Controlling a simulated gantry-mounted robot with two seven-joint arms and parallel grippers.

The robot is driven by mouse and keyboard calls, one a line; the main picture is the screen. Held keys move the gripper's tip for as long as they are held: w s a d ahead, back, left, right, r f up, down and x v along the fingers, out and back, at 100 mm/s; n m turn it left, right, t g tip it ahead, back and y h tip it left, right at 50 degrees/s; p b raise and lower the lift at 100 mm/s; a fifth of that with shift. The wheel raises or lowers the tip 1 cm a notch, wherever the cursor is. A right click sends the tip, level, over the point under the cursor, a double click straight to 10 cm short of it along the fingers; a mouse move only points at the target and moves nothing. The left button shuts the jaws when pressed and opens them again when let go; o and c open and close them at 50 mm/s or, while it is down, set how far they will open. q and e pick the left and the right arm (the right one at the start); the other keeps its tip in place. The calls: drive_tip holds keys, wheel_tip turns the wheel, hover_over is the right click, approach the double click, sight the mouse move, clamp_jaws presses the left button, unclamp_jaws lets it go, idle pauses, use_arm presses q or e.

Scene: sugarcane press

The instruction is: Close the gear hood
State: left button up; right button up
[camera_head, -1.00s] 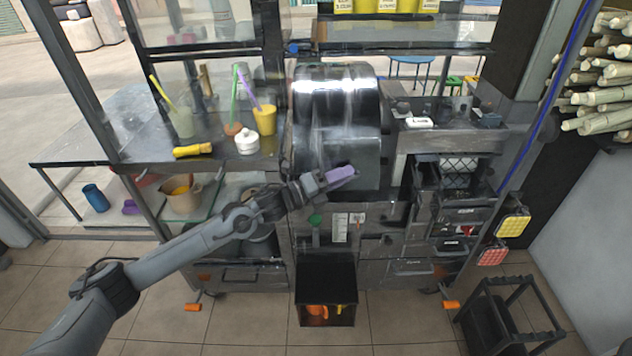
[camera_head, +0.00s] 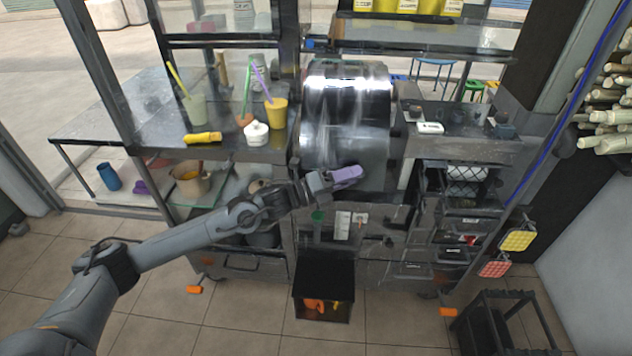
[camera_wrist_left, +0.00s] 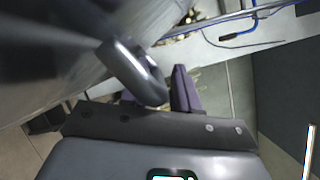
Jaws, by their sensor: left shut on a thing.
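The gear hood (camera_head: 345,110) is the shiny, rounded dark-metal cover at the middle of the press, in the head view. Its curved face comes down to the level of my left gripper. My left gripper (camera_head: 347,177), with purple fingers, is at the lower front of the hood. In the left wrist view, a rounded dark-metal handle (camera_wrist_left: 135,72) lies at the purple fingers (camera_wrist_left: 181,90), and the gripper is shut on it. The handle partly hides one finger. The hood's blurred metal face (camera_wrist_left: 50,60) fills the left of that view. My right gripper is not in view.
A counter left of the hood carries a yellow cup (camera_head: 277,112), a white pot (camera_head: 256,132) and a yellow tool (camera_head: 202,138). Open drawers (camera_head: 462,205) are at the right. An open bin (camera_head: 323,290) stands below. A black cart (camera_head: 490,320) is at lower right.

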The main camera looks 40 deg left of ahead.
use_arm(q)
drive_tip(key=a+r+p+v, duration=0.1)
drive_tip(key=p+v, duration=0.2)
drive_tip(key=v, duration=0.5)
idle(0.6)
drive_tip(key=shift+f+p, duration=0.1)
drive_tip(key=shift+p, duration=0.2)
